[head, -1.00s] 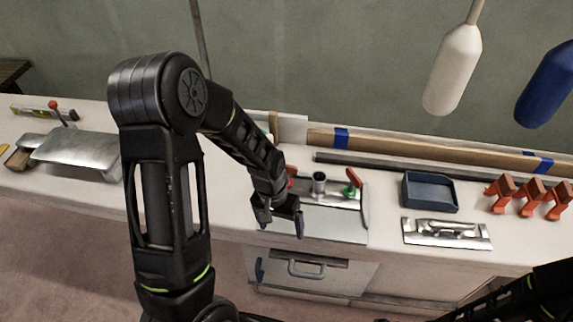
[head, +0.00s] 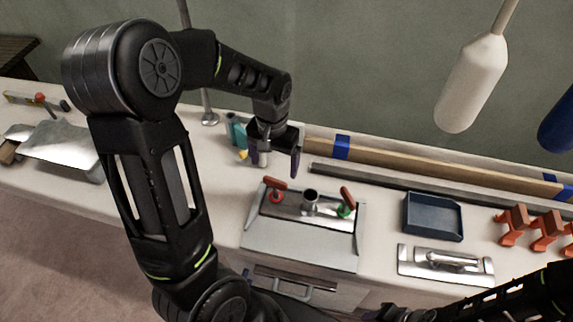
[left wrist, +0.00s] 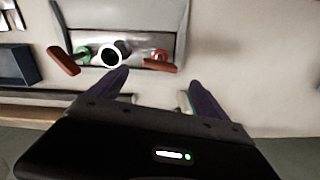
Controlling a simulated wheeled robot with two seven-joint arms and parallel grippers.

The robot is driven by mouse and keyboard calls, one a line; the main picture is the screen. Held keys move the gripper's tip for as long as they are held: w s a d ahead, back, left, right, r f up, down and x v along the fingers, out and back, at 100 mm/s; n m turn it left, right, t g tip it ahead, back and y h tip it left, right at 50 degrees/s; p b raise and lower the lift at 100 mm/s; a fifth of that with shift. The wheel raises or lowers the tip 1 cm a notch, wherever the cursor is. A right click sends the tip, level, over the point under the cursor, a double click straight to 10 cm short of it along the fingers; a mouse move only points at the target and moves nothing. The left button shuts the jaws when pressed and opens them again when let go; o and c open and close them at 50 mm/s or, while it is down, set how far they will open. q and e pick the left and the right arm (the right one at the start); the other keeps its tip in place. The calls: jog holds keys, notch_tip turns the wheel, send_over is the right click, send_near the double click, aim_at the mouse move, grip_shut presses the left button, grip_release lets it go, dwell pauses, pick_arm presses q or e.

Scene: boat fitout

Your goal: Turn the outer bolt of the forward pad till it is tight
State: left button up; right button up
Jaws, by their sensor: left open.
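A metal plate (head: 290,228) on the bench carries a grey upright tube (head: 310,197) between two fittings. The left fitting is a red ring with a red-brown handle (head: 273,184). The right one is a green ring (head: 344,211) with a red-brown handle (head: 347,196). I cannot tell which is the outer bolt. My left gripper (head: 276,165) is open behind the plate, apart from both fittings. In the left wrist view its fingers (left wrist: 155,92) point toward the plate, and a pale object shows beside the right finger. My right arm enters at lower right; its jaws are unclear.
A blue tray (head: 433,218), a metal tool on a plate (head: 445,262) and orange clamps (head: 513,225) lie to the right. A wooden batten (head: 420,165) runs along the back. A white float (head: 472,85) hangs above.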

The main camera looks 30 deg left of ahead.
aim_at(275, 180)
pick_arm(q)
jog(key=shift+w, duration=0.2)
jog(key=shift+s+r, duration=0.1)
jog(key=shift+s, duration=0.2)
jog(key=shift+w+f+p, duration=0.1)
jog(key=shift+f+p, duration=0.35)
jog(key=shift+f, duration=3.5)
jog(key=c, duration=1.4)
